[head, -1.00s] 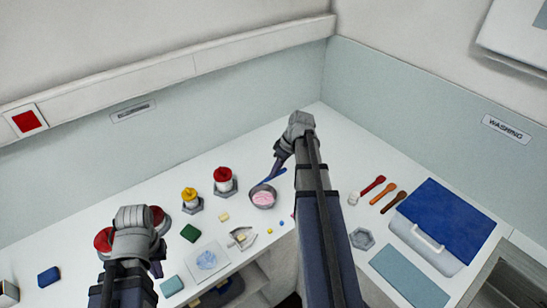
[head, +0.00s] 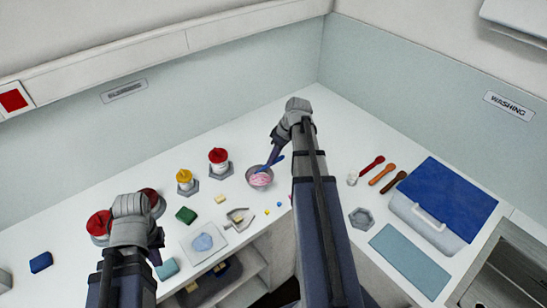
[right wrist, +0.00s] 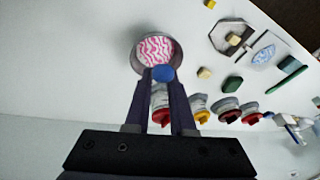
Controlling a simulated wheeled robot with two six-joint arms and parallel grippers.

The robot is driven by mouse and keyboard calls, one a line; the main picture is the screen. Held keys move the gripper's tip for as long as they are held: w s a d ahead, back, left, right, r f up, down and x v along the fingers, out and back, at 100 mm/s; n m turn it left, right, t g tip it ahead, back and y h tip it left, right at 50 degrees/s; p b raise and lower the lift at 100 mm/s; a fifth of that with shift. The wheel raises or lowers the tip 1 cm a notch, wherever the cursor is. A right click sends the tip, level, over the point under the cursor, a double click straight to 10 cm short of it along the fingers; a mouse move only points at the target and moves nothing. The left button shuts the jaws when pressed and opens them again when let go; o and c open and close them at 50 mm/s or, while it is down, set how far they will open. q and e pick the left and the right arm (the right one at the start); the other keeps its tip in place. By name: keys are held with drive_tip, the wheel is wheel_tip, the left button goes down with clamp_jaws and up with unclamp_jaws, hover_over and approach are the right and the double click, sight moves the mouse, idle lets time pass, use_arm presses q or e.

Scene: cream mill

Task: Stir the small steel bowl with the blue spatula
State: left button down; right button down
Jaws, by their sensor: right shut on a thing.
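The small steel bowl (head: 252,183) stands on the counter near the back corner, with pink and white wavy contents. It also shows in the right wrist view (right wrist: 135,60). My right gripper (head: 274,158) is above the bowl's far right side, shut on the blue spatula (head: 279,159). In the right wrist view the round blue handle end (right wrist: 163,74) sits between the fingers, overlapping the bowl's near rim. The spatula slants down toward the bowl; its lower tip is hard to see. My left gripper (head: 156,243) is low at the left, its fingers mostly hidden by its wrist.
Red-lidded (head: 219,160) and yellow-lidded (head: 185,178) jars stand left of the bowl. Red, orange and brown spatulas (head: 382,175) and a blue-lidded box (head: 450,197) are at the right. A green block (head: 186,215) and small cubes lie in front.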

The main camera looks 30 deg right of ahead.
drive_tip(key=shift+f+b, duration=2.15)
drive_tip(key=shift+f, duration=0.3)
drive_tip(key=shift+d, duration=0.15)
